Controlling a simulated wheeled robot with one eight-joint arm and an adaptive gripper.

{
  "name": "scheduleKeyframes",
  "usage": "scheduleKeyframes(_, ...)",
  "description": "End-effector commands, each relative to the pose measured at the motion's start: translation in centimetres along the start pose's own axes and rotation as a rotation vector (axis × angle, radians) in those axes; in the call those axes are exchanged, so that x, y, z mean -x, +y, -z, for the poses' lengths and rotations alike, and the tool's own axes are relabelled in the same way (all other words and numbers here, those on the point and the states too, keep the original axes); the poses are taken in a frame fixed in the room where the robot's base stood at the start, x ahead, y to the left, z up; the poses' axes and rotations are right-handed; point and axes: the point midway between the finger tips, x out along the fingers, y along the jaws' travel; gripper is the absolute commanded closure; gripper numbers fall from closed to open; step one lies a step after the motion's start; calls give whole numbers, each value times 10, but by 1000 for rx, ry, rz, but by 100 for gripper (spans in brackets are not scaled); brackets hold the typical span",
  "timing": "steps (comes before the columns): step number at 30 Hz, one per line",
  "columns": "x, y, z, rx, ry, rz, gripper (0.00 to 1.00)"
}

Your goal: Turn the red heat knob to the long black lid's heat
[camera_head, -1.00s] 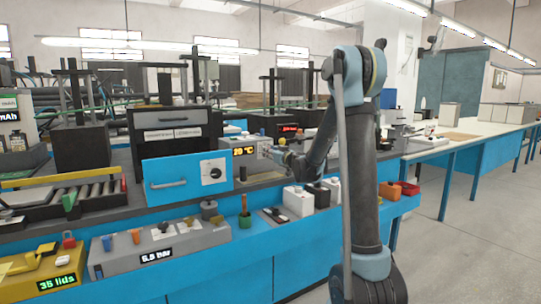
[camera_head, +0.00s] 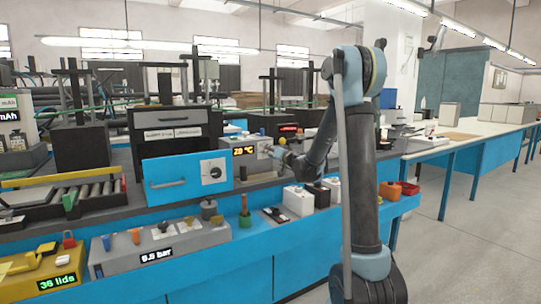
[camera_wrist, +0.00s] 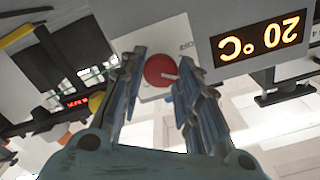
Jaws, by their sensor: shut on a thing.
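The red heat knob (camera_wrist: 158,70) shows in the wrist view between the two fingers of my gripper (camera_wrist: 163,74). A pale pointer mark on it points toward the right of that view. My gripper is shut on the knob. In the head view my gripper (camera_head: 272,151) is at the front of the grey heat unit (camera_head: 227,158) and hides the knob. The heat display (camera_wrist: 262,47) reads 20 °C, upside down in the wrist view. I cannot make out a long black lid. Cards on the black press (camera_head: 170,118) are too small to read.
A grey pressure box (camera_head: 195,240) and a yellow lid counter (camera_head: 25,262) are at the front left.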

Motion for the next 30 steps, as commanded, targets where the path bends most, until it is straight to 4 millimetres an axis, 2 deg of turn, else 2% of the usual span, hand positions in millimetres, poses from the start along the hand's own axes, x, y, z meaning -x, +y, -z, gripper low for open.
scheduleKeyframes(12,0,5,2,-188,6,-7,93)
scheduleKeyframes(28,0,6,3,-213,7,-10,93)
scheduleKeyframes(29,0,6,3,-213,7,-10,65)
scheduleKeyframes(30,0,6,3,-213,8,-10,56)
